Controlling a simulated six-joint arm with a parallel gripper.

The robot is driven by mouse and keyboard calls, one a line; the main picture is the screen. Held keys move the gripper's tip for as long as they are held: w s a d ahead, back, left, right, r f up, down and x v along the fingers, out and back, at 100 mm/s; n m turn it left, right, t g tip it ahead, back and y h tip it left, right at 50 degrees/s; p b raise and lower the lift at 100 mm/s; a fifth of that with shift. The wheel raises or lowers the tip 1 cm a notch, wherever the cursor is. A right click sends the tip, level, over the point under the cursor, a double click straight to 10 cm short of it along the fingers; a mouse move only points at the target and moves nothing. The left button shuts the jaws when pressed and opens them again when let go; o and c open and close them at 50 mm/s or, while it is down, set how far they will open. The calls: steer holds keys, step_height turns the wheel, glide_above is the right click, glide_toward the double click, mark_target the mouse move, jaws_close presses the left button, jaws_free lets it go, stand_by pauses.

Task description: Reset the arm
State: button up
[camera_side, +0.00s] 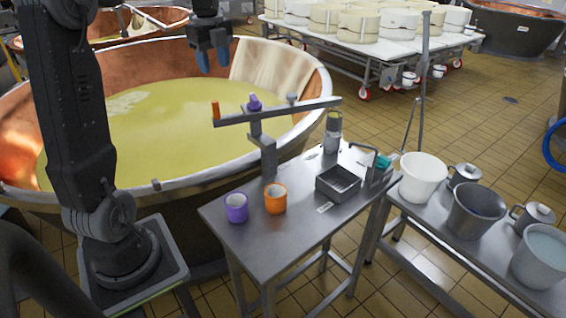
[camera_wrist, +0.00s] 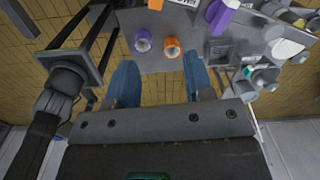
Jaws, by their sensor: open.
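My gripper (camera_side: 212,60) is at the top of the side view, above the yellow liquid in the large copper vat (camera_side: 318,82). Its blue fingers are apart and hold nothing; in the wrist view the gripper (camera_wrist: 160,85) is open too, with the fingers spread. It is well above the metal table (camera_side: 255,262) and touches nothing.
A purple cup (camera_side: 236,208) and an orange cup (camera_side: 275,199) stand on the table. A grey tray (camera_side: 338,184) is to their right. A horizontal bar (camera_side: 290,110) on a post carries small orange and purple pieces. Buckets (camera_side: 423,178) stand on a bench at right.

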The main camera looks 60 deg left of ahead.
steer(key=s+d+r+n+t, duration=0.15)
steer(key=d+n, duration=0.35)
steer(key=d, duration=0.6)
steer(key=s+d+f+n+t, duration=0.2)
steer(key=s+d+n, duration=0.3)
steer(key=d, duration=0.3)
steer(key=s+d+f+n+t, duration=0.2)
steer(key=s+d+f+n, duration=0.2)
steer(key=d, duration=0.5)
steer(key=shift+s+f+n, duration=0.2)
steer(key=shift+s+n, duration=0.9)
steer(key=shift+s, duration=0.15)
